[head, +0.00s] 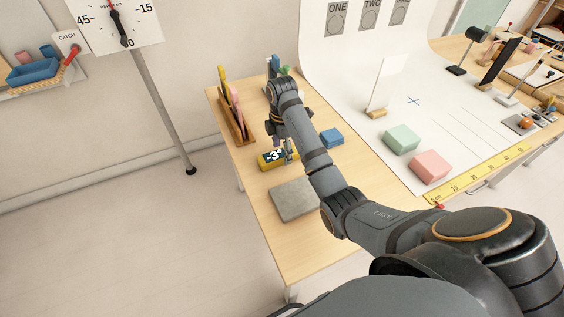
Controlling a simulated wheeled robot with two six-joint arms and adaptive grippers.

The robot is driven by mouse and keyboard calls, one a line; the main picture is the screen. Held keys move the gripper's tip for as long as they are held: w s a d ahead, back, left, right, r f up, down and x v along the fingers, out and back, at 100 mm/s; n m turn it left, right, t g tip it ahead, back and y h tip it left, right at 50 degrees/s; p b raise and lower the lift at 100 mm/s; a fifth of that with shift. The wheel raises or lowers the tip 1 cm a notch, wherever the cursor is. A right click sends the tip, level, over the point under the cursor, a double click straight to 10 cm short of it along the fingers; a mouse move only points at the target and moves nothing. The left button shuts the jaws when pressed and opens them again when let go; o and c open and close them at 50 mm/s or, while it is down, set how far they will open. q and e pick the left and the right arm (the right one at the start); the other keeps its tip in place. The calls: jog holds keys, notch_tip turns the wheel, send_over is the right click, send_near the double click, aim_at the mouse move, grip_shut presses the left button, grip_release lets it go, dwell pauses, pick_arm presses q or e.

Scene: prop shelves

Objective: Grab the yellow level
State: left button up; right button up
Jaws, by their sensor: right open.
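The yellow level (265,162) lies on the wooden table, with a dark display reading "-3°" on it. My right arm reaches in from the lower right across the table. My right gripper (285,151) points down over the level, at its right part, and is open. The arm and gripper hide part of the level's right end. I cannot tell whether the fingers touch it. My left gripper is not in view.
A wooden rack (236,122) with upright coloured pieces stands behind the level. A blue block (331,137) lies to the right, beyond my arm. A grey slab (293,199) lies in front. Green (402,138) and pink (431,166) blocks sit on the white sheet.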

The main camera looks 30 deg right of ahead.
notch_tip(320, 180, down, 2)
jog(key=shift+f+b, duration=0.1)
jog(key=shift+b, duration=0.25)
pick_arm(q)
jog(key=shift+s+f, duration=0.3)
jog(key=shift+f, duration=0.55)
pick_arm(e)
jog(key=shift+w, duration=0.1)
jog(key=shift+c, duration=0.4)
jog(key=c, duration=1.3)
jog(key=shift+r+p, duration=0.65)
jog(key=shift+p, duration=0.05)
jog(key=shift+c, duration=0.2)
notch_tip(320, 180, up, 3)
jog(key=p, duration=0.2)
jog(key=shift+p, duration=0.35)
pick_arm(q)
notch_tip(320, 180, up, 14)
jog(key=p, duration=1)
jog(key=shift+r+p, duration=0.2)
jog(key=shift+p, duration=0.1)
pick_arm(e)
jog(key=s+d+r, duration=0.5)
jog(key=s+r, duration=0.4)
jog(key=s, duration=0.4)
jog(key=shift+d, duration=0.15)
